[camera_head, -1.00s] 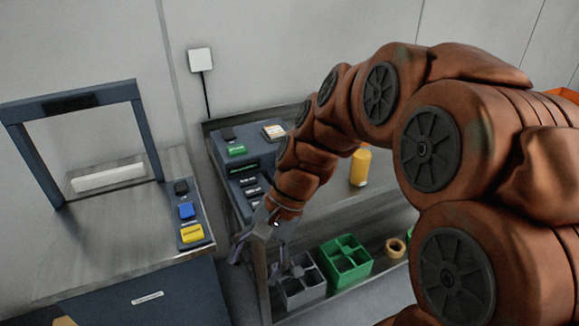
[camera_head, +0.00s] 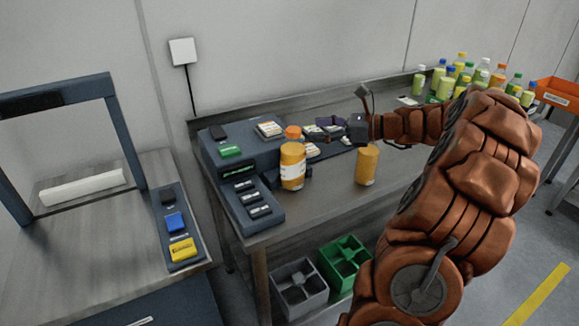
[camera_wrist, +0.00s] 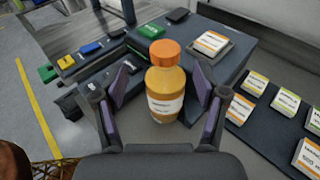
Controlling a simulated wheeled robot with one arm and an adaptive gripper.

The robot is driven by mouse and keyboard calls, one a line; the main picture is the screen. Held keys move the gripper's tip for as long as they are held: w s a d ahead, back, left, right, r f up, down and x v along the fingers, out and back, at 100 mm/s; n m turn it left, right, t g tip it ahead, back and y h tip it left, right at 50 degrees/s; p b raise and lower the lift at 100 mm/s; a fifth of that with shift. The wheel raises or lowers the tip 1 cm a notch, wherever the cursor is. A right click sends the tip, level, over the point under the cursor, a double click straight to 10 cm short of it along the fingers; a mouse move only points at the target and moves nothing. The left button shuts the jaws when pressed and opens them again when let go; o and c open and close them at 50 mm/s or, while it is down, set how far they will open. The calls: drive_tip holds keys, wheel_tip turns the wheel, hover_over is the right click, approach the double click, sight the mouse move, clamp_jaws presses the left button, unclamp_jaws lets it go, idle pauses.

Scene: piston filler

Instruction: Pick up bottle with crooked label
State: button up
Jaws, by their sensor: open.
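An orange bottle (camera_head: 292,172) with an orange cap and a white label stands upright at the edge of the dark blue labelling machine (camera_head: 245,195). Its label looks slightly slanted. In the wrist view the bottle (camera_wrist: 164,85) is between the purple-padded fingers of my gripper (camera_wrist: 164,76). The fingers are spread, with a gap visible on both sides of the bottle. In the head view my gripper (camera_head: 314,128) is right of the bottle, around cap height, and its fingertips are partly hidden.
An orange container (camera_head: 367,166) without a visible cap stands on the bench right of the bottle. Several label stacks (camera_wrist: 285,102) lie beside the machine. Several green, yellow and orange bottles (camera_head: 445,85) stand at the back right. Grey (camera_head: 300,288) and green (camera_head: 345,260) crates are below.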

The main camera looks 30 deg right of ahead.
sight(293, 129)
drive_tip(key=shift+x, duration=1.15)
drive_tip(key=w, duration=0.1)
drive_tip(key=w+a+f, duration=0.1)
drive_tip(key=w, duration=0.1)
drive_tip(key=shift+w+a+f+p, duration=0.1)
drive_tip(key=shift+a+f+p, duration=0.15)
drive_tip(key=shift+a+p, duration=0.15)
drive_tip(key=shift+w+a+f, duration=0.1)
drive_tip(key=shift+w+a, duration=0.35)
drive_tip(key=shift+w, duration=0.1)
clamp_jaws()
